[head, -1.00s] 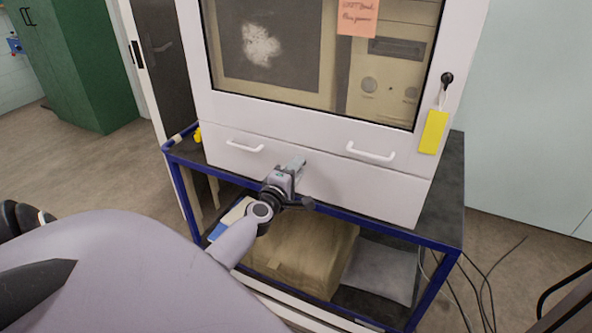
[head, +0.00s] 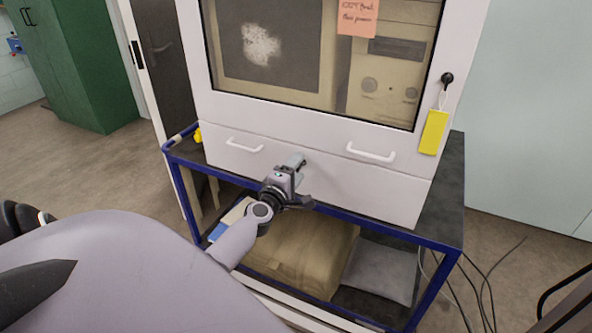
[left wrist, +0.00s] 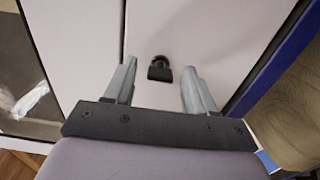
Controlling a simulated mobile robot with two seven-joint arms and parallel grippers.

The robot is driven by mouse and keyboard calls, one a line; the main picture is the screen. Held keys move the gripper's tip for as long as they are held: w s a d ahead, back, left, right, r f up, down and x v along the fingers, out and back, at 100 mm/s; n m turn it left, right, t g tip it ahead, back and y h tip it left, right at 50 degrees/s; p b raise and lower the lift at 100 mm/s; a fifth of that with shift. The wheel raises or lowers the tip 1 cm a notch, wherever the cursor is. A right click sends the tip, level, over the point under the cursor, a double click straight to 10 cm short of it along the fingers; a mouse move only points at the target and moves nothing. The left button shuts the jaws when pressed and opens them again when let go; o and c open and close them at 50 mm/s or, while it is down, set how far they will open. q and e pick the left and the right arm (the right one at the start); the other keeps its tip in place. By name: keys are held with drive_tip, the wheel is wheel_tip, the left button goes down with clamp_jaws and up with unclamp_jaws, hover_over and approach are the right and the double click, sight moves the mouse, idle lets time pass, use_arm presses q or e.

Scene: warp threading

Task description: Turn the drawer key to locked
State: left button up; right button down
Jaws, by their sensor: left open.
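The black drawer key (left wrist: 160,69) sits in its lock on the white drawer front (head: 330,186), between my left fingers in the left wrist view. Its bow is a dark block below a round lock. My left gripper (left wrist: 158,75) is open, one finger on each side of the key, with a gap on both sides. In the head view my left gripper (head: 296,164) reaches the middle of the drawer front, between two white handles, and hides the key. My right gripper is not in view.
Above the drawer is a white cabinet with a glass window (head: 300,50). Another keyhole with a key and yellow tag (head: 433,132) is at its right. A blue-framed cart (head: 434,286) carries the cabinet, with a brown package (head: 310,252) on its lower shelf.

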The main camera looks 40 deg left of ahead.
use_arm(q)
drive_tip(key=p+v, duration=0.1)
drive_tip(key=v, duration=0.6)
idle(0.7)
